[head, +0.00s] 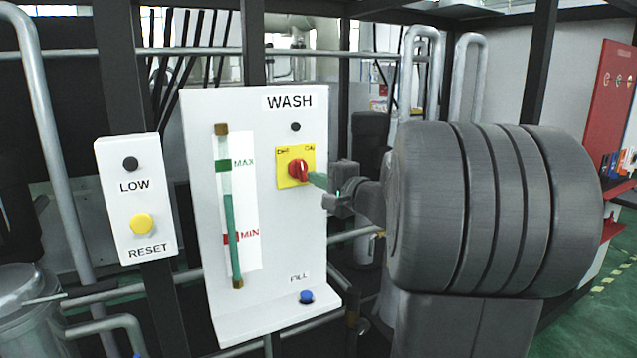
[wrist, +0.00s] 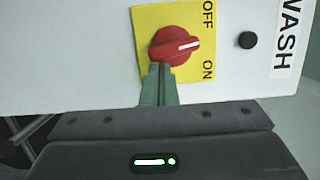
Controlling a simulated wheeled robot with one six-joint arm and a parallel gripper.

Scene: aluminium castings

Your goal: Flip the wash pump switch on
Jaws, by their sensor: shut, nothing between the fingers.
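The wash pump switch is a red rotary knob (head: 298,170) on a yellow plate (head: 283,181) on the white WASH panel. In the wrist view the knob (wrist: 172,50) has a white pointer mark lying between the OFF and ON labels, tilted slightly toward OFF. My gripper (head: 313,179) comes in from the right with its green fingers shut and empty. In the wrist view the fingertips (wrist: 160,72) are at the knob's lower edge, its ON side; I cannot tell whether they touch it.
A dark round lamp (head: 295,127) sits above the switch. A level gauge (head: 228,215) is left of it, and a blue FILL button (head: 306,297) is below. A LOW/RESET box (head: 135,185) stands further left. Pipes run behind the panel.

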